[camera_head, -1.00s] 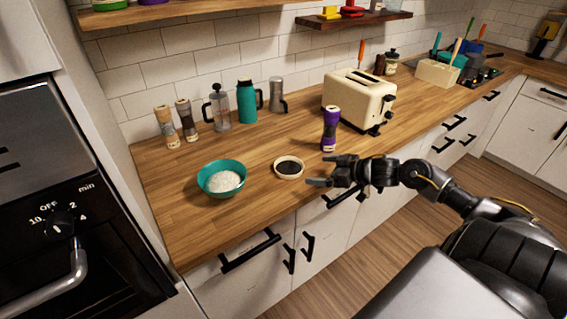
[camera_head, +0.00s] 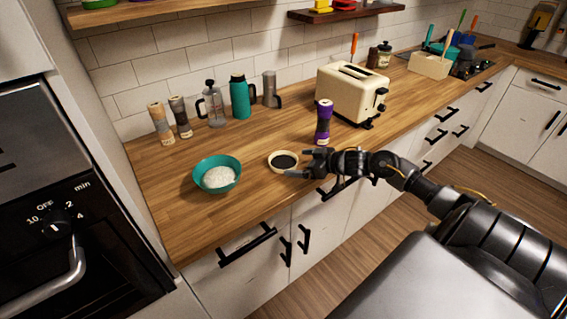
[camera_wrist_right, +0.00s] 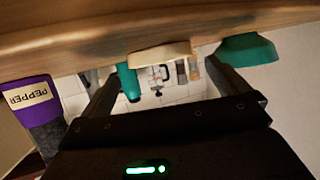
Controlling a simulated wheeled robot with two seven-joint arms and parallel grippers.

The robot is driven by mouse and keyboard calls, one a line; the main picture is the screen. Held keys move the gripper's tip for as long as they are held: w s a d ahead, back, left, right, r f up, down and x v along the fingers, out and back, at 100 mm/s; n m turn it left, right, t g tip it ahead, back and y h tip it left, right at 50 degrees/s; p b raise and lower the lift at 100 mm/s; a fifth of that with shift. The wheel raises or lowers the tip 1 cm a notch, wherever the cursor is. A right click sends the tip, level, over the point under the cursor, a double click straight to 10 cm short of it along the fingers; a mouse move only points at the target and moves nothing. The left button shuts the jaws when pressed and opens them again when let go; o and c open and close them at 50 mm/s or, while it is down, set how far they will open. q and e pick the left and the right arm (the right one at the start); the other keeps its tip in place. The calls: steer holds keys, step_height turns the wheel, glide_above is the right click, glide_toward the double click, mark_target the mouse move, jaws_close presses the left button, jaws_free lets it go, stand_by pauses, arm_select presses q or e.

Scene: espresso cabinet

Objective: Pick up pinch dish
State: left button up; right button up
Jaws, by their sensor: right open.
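The pinch dish (camera_head: 283,161) is a small cream round dish with dark contents on the wooden counter, right of a teal bowl. My right gripper (camera_head: 296,163) is open at the dish's right side in the head view. Its fingers point toward the dish, with nothing between them. In the right wrist view, which is upside down, the dish (camera_wrist_right: 160,55) shows ahead between the two open fingers (camera_wrist_right: 168,88). I cannot tell whether a finger touches it. My left gripper is not in view.
A teal bowl of white powder (camera_head: 217,173) is left of the dish. A purple pepper mill (camera_head: 323,122) stands close behind my right gripper, with a cream toaster (camera_head: 352,93) beyond. A teal bottle (camera_head: 240,97) is at the back.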

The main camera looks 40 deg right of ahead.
mark_target(279, 161)
steer(key=p+x, duration=0.1)
steer(key=x, duration=0.4)
steer(key=c, duration=0.8)
